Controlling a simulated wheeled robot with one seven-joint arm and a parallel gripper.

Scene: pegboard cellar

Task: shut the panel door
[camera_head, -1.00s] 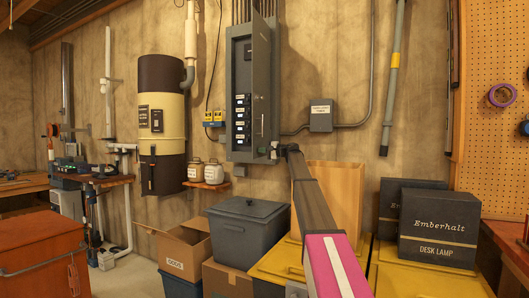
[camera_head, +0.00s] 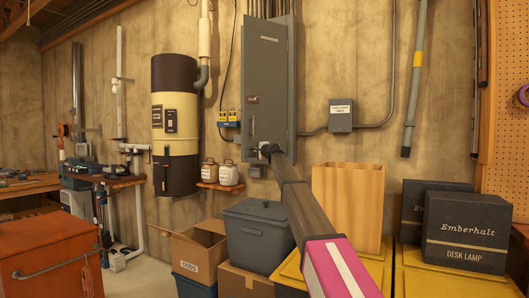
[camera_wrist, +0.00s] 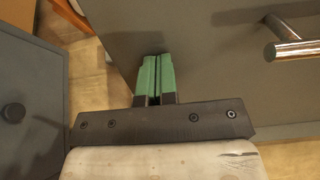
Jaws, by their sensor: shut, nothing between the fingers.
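The grey panel door (camera_head: 268,70) covers the front of the wall-mounted electrical box in the head view. Its breakers are hidden, and I cannot tell whether the door is fully flush. The door's metal handle (camera_head: 253,126) is on its left side; it also shows at the upper right of the wrist view (camera_wrist: 285,38). My gripper (camera_head: 266,151) is at the lower part of the door, below and right of the handle. In the wrist view its green fingers (camera_wrist: 153,74) are shut and empty, with tips against or very close to the grey door face (camera_wrist: 215,75).
A grey lidded bin (camera_head: 262,238), an open cardboard box (camera_head: 190,250) and a tall wooden box (camera_head: 347,205) stand below. Black boxes (camera_head: 462,232) are at the right. Two jugs (camera_head: 228,174) sit on a small shelf left of the panel.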

